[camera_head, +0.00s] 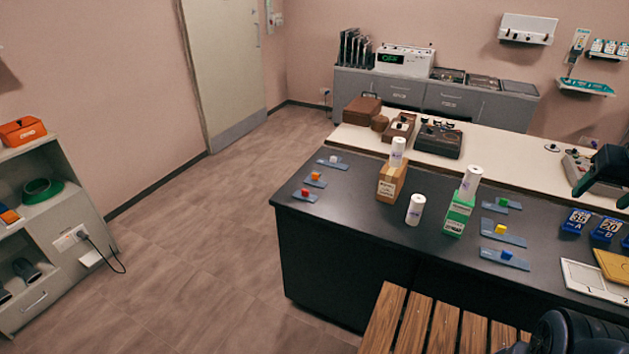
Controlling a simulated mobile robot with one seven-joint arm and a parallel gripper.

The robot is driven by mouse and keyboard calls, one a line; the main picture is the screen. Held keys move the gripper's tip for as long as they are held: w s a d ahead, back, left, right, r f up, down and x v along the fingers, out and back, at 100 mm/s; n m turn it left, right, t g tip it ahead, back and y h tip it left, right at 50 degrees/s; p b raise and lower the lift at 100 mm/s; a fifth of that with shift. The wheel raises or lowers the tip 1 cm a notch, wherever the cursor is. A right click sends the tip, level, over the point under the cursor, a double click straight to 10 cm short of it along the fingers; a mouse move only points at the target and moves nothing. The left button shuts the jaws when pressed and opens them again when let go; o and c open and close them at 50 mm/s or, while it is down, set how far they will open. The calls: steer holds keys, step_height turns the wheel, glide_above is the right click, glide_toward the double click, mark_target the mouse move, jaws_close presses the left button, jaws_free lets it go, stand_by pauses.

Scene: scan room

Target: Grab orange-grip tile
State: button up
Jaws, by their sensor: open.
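The orange-grip tile (315,178) is a small blue-grey plate with an orange block on it. It lies flat near the left end of the dark counter (345,215), between a tile with a pale grip (333,162) and a tile with a red grip (304,194). My gripper (600,196) shows as a dark shape at the right edge, partly cut off. Its jaws are apart, with no tile seen between them. It is above the counter's far right side, well away from the orange-grip tile.
A brown box (388,187) and a green box (457,217), each with a white cylinder on top, stand mid-counter; another white cylinder (415,209) stands between them. Green-, yellow- and blue-grip tiles (500,231) lie right. A slatted wooden bench (410,325) is in front. Left floor is clear.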

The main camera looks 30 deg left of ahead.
steer(key=shift+c, duration=1.2)
steer(key=shift+w, duration=0.1)
